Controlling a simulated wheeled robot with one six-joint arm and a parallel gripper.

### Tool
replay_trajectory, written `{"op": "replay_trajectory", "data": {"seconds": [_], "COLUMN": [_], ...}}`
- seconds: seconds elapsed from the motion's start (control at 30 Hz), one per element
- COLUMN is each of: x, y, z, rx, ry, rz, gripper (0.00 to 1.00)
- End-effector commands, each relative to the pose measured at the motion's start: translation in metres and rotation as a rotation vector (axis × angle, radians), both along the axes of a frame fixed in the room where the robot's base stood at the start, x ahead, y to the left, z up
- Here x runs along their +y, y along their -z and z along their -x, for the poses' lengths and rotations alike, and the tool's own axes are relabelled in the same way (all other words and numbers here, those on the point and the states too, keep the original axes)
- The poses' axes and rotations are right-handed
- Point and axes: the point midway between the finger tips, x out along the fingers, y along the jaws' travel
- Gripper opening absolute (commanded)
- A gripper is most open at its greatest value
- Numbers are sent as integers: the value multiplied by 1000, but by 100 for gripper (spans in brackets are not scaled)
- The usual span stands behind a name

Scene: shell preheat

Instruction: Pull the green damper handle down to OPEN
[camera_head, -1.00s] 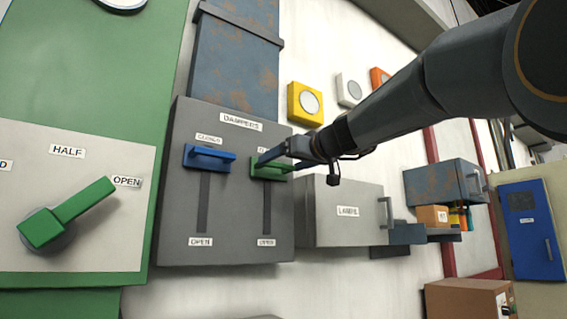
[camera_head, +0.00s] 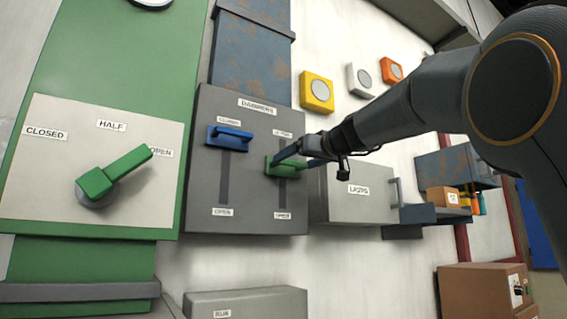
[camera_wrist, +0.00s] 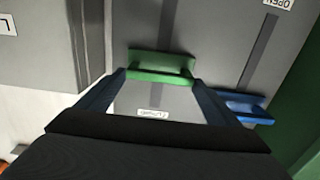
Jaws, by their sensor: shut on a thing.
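The green damper handle (camera_head: 272,168) sits in the right slot of the grey dampers box (camera_head: 206,170), a little below the top label and above the bottom OPEN label (camera_head: 282,215). My gripper (camera_head: 288,163) is shut on it. In the wrist view the handle (camera_wrist: 160,66) lies between the two blue fingers of my gripper (camera_wrist: 158,77), one at each end. The blue damper handle (camera_head: 230,135) is at the top of the left slot, and shows close beside one finger in the wrist view (camera_wrist: 245,107).
A green rotary lever (camera_head: 115,173) on a white plate points toward its OPEN label at left. A grey labelled box (camera_head: 350,195) with a handle stands right of the dampers box. Yellow, white and orange round fixtures are above. A grey box (camera_head: 245,303) is below.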

Motion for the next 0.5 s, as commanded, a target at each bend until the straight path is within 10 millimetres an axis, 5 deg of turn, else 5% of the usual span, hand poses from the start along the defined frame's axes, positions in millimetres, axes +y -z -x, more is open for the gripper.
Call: {"op": "replay_trajectory", "data": {"seconds": [0.5], "x": [6], "y": [68], "z": [-4], "rx": [-5], "ry": [-2], "rz": [2], "gripper": [46]}}
